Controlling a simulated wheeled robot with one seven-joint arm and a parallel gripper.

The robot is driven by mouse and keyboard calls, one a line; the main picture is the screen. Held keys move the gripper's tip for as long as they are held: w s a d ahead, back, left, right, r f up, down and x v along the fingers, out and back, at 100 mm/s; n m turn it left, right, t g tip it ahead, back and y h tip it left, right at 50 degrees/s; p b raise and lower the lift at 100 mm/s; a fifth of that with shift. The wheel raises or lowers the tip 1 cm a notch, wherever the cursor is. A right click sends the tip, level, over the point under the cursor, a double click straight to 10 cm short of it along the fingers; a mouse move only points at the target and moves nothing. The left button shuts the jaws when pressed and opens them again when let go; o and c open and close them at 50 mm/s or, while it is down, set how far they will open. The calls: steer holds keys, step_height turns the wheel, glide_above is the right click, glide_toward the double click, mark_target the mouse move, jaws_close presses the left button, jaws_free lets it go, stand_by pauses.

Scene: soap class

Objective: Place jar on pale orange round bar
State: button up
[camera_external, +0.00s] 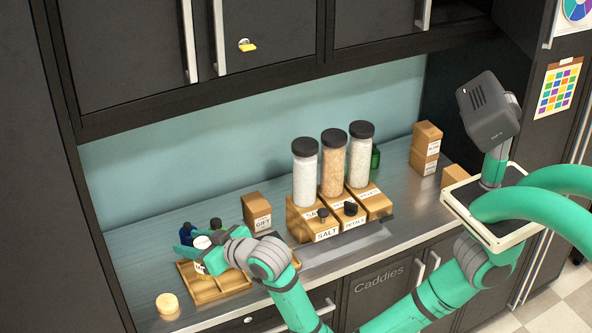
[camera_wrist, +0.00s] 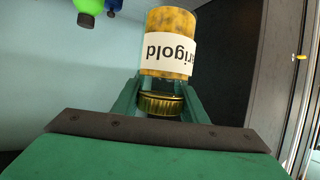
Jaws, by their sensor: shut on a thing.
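The jar (camera_wrist: 170,30) has yellow contents, a white label ending in "arigold" that reads upside down in the wrist view, and a gold lid. My gripper (camera_wrist: 160,103) is shut on it at the lid end. The pale orange round bar (camera_external: 167,303) lies on the metal counter at the front left, left of the tray and apart from my gripper. The bar does not show in the wrist view.
A blue bottle (camera_external: 186,230) and a green bottle (camera_external: 215,223) stand behind my gripper. A small box (camera_external: 257,212) stands behind the tray. Tall filled jars (camera_external: 305,172) rise from wooden holders (camera_external: 300,222) to the right. The counter around the round bar is clear.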

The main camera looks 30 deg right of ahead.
steer(key=w+a+f, duration=0.4)
steer(key=a+f, duration=0.1)
steer(key=f, duration=0.2)
steer(key=w+a+f, duration=0.5)
steer(key=f, duration=0.3)
steer(key=shift+a+f, duration=0.25)
steer(key=shift+a, duration=0.1)
steer(key=shift+f, duration=0.15)
steer(key=o, duration=1.3)
